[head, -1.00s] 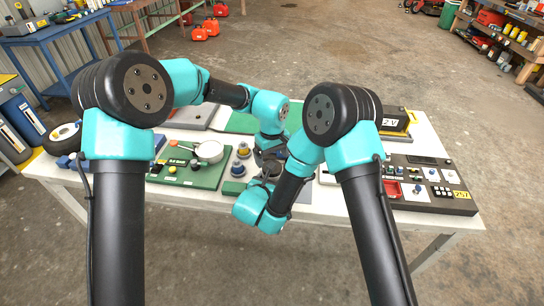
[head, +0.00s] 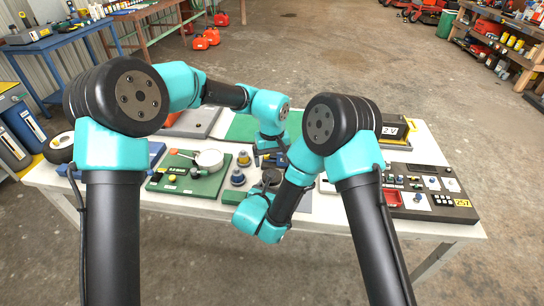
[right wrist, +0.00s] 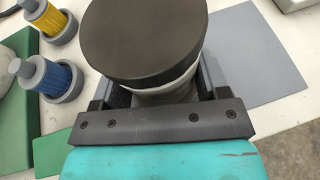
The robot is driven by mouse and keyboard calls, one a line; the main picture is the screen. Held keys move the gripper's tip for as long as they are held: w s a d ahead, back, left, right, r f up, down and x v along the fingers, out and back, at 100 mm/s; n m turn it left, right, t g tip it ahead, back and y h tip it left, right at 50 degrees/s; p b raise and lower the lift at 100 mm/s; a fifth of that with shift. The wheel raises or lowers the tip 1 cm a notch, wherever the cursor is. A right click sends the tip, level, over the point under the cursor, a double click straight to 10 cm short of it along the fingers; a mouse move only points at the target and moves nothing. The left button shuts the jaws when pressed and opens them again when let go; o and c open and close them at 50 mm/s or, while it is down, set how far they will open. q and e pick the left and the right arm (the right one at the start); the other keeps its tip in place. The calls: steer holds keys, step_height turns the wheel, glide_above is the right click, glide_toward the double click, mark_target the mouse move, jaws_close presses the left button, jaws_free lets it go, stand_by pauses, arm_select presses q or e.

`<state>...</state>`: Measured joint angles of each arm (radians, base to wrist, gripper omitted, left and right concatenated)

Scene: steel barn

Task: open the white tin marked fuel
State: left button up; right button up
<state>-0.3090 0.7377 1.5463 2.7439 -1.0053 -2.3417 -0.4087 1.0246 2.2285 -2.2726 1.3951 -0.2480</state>
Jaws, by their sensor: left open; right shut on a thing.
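A round tin with a broad dark lid (right wrist: 140,40) stands in the right wrist view. A thin white band (right wrist: 188,82) shows under the lid; no fuel marking is visible. My right gripper (right wrist: 155,92) is shut on the tin's body below the lid, a finger on each side. In the head view the dark lid (head: 272,176) shows small, partly behind my right arm. My left gripper (head: 270,158) is open just behind and above the tin, apart from it as far as I can see; its fingertips are small and partly hidden.
Yellow (right wrist: 45,22) and blue (right wrist: 52,77) ribbed cylinders stand left of the tin. A green board (head: 190,181) with a white pan (head: 209,158) lies further left. A grey mat (right wrist: 250,60) lies beside the tin. A control panel (head: 432,207) fills the table's right end.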

mark_target(272, 185)
arm_select(q)
step_height(272, 185, down, 7)
steer(key=shift+f, duration=0.2)
stand_by(0.3)
steer(key=c, duration=0.9)
steer(key=shift+n, duration=1.7)
steer(key=o, duration=1)
